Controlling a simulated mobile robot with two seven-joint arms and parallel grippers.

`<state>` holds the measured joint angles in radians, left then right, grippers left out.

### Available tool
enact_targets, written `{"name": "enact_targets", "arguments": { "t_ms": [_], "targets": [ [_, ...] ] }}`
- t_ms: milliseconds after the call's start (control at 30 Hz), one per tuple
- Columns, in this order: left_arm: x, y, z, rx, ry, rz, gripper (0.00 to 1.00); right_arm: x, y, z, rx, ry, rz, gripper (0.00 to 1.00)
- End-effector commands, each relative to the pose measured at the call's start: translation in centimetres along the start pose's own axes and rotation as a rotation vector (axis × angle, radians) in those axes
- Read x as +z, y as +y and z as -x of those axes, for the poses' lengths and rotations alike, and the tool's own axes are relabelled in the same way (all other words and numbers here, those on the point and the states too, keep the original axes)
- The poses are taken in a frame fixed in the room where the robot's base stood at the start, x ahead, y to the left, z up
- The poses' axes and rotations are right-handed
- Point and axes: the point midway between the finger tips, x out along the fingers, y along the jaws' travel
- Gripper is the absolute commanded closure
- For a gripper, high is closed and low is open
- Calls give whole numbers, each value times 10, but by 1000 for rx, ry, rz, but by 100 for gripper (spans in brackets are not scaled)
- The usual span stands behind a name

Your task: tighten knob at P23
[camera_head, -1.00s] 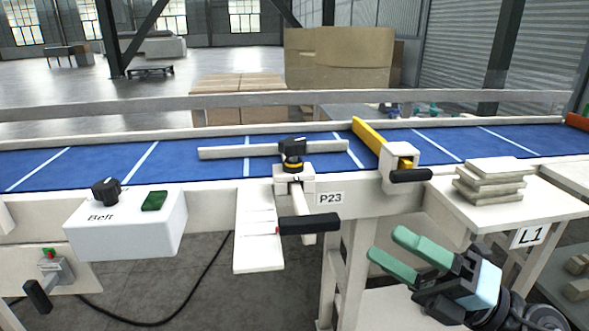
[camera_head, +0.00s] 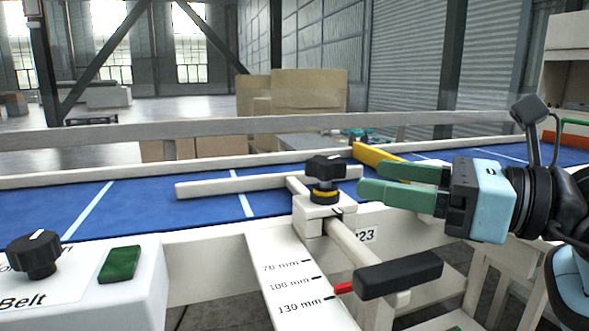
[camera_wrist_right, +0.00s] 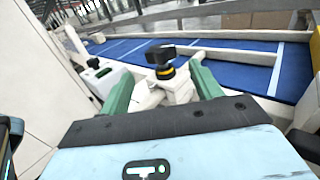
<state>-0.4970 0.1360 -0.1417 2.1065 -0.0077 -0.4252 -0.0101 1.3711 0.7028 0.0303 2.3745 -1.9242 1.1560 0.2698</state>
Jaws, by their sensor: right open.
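The black knob (camera_head: 325,167) at P23 sits on a yellow-ringed post on a white block, beside the blue belt. It also shows in the right wrist view (camera_wrist_right: 161,55), between and beyond the fingers. My left gripper is not in view.
A black-handled slide bar (camera_head: 398,275) with a red pointer juts forward over a millimetre scale (camera_head: 292,283). A white belt control box (camera_head: 135,290) stands at the left. A yellow bar (camera_head: 377,153) lies behind my right gripper. A white guide rail (camera_head: 220,187) lies over the belt.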

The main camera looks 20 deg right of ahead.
Motion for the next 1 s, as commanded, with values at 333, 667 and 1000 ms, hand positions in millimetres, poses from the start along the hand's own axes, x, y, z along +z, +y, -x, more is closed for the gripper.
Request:
{"name": "enact_targets", "arguments": {
  "t_ms": [333, 667, 1000],
  "targets": [
    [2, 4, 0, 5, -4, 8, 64, 2, -1, -2, -10, -2, 9, 36],
    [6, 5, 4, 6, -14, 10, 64, 2, -1, -46, -6, -3, 6, 36],
    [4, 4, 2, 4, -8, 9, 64, 1, -2, -76, -9, -1, 8, 36]
  ]
}}
